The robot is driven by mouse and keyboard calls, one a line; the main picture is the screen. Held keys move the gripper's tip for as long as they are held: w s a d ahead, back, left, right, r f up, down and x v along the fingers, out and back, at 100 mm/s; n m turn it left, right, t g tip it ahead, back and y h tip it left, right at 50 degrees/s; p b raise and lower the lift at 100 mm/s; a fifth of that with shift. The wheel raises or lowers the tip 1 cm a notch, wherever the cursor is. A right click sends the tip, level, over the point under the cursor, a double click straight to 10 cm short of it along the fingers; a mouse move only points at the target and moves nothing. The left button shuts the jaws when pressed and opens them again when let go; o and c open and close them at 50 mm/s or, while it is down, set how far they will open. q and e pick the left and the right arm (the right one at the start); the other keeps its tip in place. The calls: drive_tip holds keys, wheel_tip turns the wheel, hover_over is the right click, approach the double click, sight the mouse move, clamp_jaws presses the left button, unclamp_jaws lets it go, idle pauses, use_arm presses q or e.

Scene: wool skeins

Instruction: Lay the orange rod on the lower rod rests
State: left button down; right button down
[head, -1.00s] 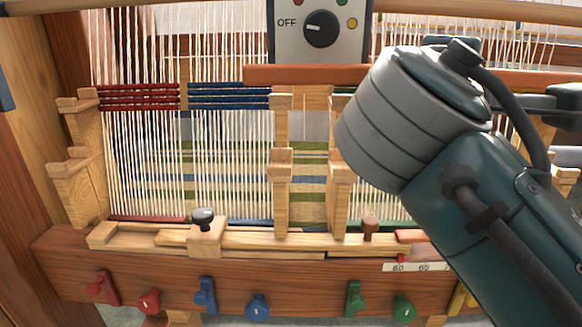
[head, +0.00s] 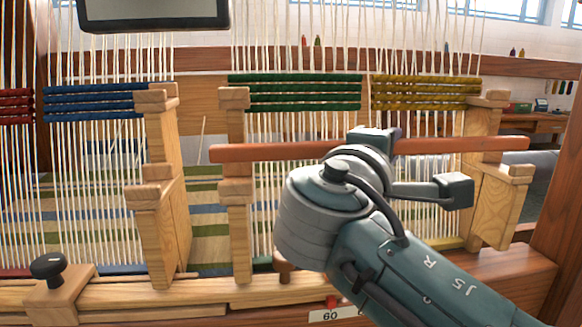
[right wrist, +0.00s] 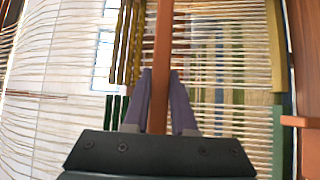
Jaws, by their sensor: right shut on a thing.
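The orange rod (head: 270,151) lies nearly level across the right half of the loom in the head view. My right gripper (head: 388,140) is shut on it near its middle; my wrist hides much of the grip. The right wrist view shows the rod (right wrist: 161,50) between the two purple fingers (right wrist: 160,85). The lower rod rests are the wooden brackets on the left post (head: 235,190) and right post (head: 513,170). In the picture the rod is above them and below the upper rests (head: 234,97) (head: 492,98). Depth clearance is unclear. My left gripper is not in view.
Green (head: 300,92) and yellow (head: 425,92) yarn bands hang on the warp threads behind the rod. Another rest post (head: 160,195) stands to the left. A black knob (head: 47,267) sits on the front beam. A dark panel (head: 152,12) hangs at top left.

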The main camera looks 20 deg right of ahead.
drive_tip(key=shift+f, duration=1.4)
drive_tip(key=shift+f+b, duration=0.1)
drive_tip(key=shift+b, duration=0.2)
drive_tip(key=c, duration=1.2)
unclamp_jaws()
drive_tip(key=shift+f, duration=0.1)
drive_tip(key=o, duration=0.5)
drive_tip(key=shift+c, duration=0.2)
